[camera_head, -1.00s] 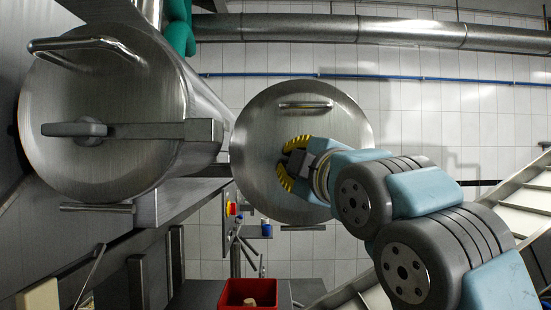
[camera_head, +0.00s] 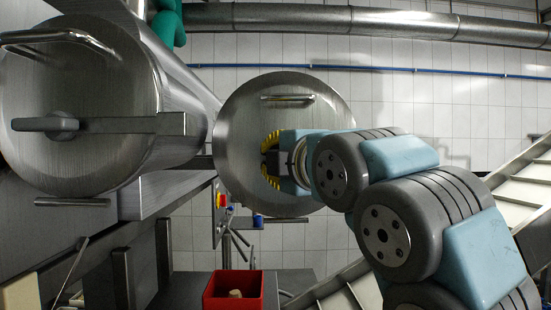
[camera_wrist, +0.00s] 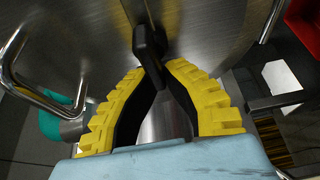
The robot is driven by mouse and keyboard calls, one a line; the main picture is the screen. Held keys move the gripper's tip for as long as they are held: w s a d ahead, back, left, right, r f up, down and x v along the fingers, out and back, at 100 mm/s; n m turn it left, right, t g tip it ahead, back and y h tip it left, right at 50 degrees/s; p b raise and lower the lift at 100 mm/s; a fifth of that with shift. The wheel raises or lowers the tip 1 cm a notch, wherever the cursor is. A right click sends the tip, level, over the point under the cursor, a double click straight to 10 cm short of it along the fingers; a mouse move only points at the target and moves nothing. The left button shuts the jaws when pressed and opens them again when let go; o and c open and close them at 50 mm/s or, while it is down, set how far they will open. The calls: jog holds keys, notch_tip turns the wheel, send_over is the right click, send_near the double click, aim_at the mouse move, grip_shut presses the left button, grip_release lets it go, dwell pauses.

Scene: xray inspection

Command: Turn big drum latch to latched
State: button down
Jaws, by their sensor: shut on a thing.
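The steel drum face (camera_head: 320,115) in the middle of the head view is round, with a bar handle (camera_head: 287,98) near its top. My gripper (camera_head: 270,160) is at this face, its yellow fingers spread above and below each other. In the wrist view my gripper (camera_wrist: 153,72) is shut on a dark grey latch handle (camera_wrist: 150,40) that stands out from the brushed steel face (camera_wrist: 210,35). In the head view my gripper and wrist hide the latch, so its angle cannot be told there.
Another drum (camera_head: 75,165) at the left has its own grey latch (camera_head: 45,124), lying level. A red bin (camera_head: 233,290) stands below. A control box with a red button (camera_head: 221,199) is beneath the middle drum. A pale sloped conveyor (camera_head: 515,195) is at the right.

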jog(key=shift+f, duration=0.1)
jog(key=c, duration=1.1)
grip_release()
jog(key=shift+w, duration=0.1)
jog(key=shift+s+d, duration=0.15)
jog(key=shift+s, duration=0.15)
jog(key=v, duration=1.1)
jog(key=shift+s, duration=0.25)
